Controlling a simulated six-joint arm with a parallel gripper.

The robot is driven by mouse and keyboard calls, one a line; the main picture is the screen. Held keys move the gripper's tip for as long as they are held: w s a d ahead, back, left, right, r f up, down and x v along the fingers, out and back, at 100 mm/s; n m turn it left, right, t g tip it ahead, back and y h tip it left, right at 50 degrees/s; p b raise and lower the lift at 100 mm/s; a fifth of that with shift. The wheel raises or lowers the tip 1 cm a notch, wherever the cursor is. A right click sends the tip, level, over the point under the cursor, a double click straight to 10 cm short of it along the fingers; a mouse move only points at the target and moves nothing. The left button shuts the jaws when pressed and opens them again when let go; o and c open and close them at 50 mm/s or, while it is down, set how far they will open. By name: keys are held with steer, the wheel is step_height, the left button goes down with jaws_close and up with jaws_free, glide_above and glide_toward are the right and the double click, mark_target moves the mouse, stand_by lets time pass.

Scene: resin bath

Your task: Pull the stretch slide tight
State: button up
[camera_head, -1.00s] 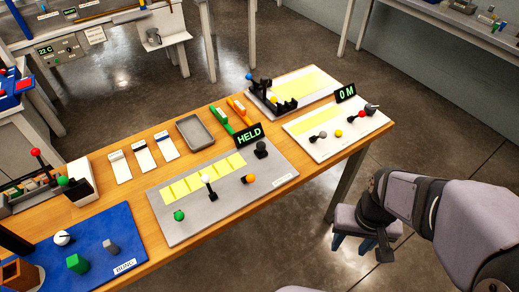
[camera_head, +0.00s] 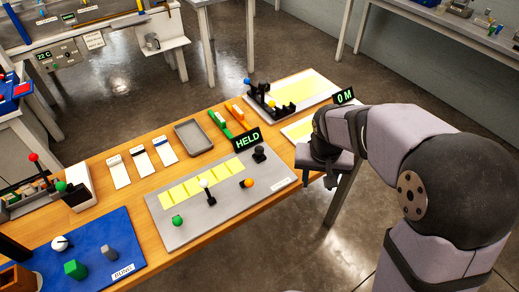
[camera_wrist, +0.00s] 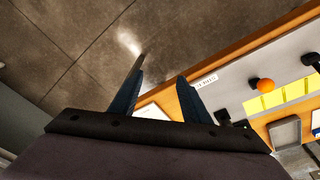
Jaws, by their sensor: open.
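I cannot tell which handle is the stretch slide. A grey board (camera_head: 180,235) on the bench carries a row of yellow cells, a green knob (camera_head: 177,221), a white-topped lever (camera_head: 204,184), an orange knob (camera_head: 247,183) and a black knob (camera_head: 259,153). Its display (camera_head: 247,138) reads HELD. My gripper (camera_head: 316,180) is open and empty, right of this board at the bench's right edge. It hides most of the white board (camera_head: 291,131) whose display (camera_head: 343,96) reads 0 M. In the wrist view my blue fingers (camera_wrist: 161,72) stand apart, and the orange knob (camera_wrist: 265,85) lies to their right.
A back board (camera_head: 318,84) holds a black fixture (camera_head: 270,100). A grey tray (camera_head: 193,137), several white cards, and green and orange strips lie behind the grey board. A blue mat (camera_head: 85,245) with blocks is at left. Open floor lies in front of the bench.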

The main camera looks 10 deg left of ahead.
steer(key=w+a+t, duration=0.1)
steer(key=w+a, duration=0.5)
steer(key=a, duration=0.2)
steer(key=t, duration=0.2)
glide_above(259, 149)
steer(key=s, duration=0.3)
steer(key=shift+y, duration=0.3)
steer(key=shift+w+p+x, duration=0.1)
steer(key=shift+p+x, duration=0.55)
steer(key=shift+x, duration=1.1)
steer(key=shift+w+p+x, duration=0.15)
steer(key=shift+p+x, duration=0.5)
steer(key=shift+x, duration=1.05)
steer(key=shift+r, duration=0.1)
jaws_close()
steer(key=shift+s+d+b, duration=2.05)
steer(key=shift+s+d, duration=0.35)
steer(key=shift+d, duration=0.05)
jaws_free()
steer(key=shift+s, duration=0.1)
